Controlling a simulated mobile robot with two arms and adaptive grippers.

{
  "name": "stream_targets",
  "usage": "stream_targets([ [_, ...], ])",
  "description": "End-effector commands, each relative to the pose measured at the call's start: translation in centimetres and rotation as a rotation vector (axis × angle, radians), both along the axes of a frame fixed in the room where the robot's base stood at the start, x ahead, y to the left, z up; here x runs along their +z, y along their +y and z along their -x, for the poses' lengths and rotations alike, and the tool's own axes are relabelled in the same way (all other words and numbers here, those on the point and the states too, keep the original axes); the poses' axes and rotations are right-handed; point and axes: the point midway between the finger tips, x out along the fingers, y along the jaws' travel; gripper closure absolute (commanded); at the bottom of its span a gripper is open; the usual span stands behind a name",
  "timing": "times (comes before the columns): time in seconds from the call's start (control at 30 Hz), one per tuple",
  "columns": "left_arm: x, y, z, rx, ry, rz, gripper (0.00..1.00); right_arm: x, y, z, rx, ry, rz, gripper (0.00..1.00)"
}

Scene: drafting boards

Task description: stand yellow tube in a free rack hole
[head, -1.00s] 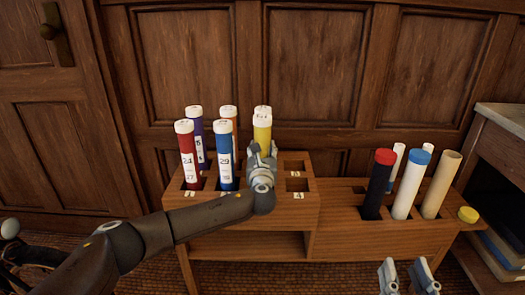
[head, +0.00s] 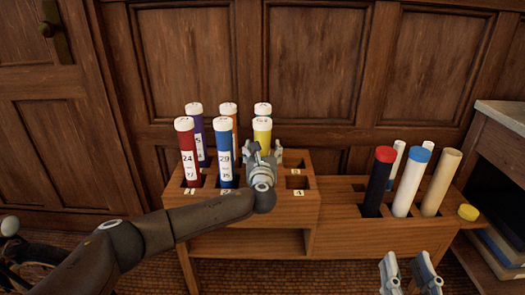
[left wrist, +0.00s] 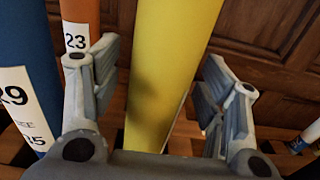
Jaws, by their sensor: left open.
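The yellow tube (head: 262,137), white-capped, stands upright in the front row of the left rack (head: 308,210), right of the blue tube. Its foot is hidden behind my left gripper (head: 263,152), but it appears to stand in a hole there. The left gripper is open, with one finger on each side of the tube; in the left wrist view the yellow tube (left wrist: 170,65) passes between the parted fingers. A free hole (head: 297,182) shows at the front right of the rack. My right gripper (head: 407,265) is open and empty at the bottom of the head view.
Red (head: 188,150), blue (head: 225,155), purple (head: 199,135) and orange tubes stand close left of the yellow one. Another white-capped tube (head: 262,108) is behind it. The lower right rack (head: 340,232) holds black, white and tan tubes.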

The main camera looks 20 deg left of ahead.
Motion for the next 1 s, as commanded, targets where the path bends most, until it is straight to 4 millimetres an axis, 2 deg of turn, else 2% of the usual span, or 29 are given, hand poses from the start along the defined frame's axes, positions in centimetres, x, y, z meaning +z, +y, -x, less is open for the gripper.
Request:
stream_targets([
  [0.27, -0.1, -0.4, 1.1, -0.002, 0.002, 0.0, 0.33, 0.0, 0.0, 0.0, 0.0, 0.0, 0.0, 0.6],
  [0.8, 0.0, -2.8, 9.4, -0.002, 0.002, 0.002, 0.33, 0.0, 0.0, 0.0, 0.0, 0.0, 0.0, 0.6],
  [1.0, 0.1, -3.2, 11.2, 0.0, 0.0, 0.0, 0.33, 0.0, 0.0, 0.0, 0.0, 0.0, 0.0, 0.6],
])
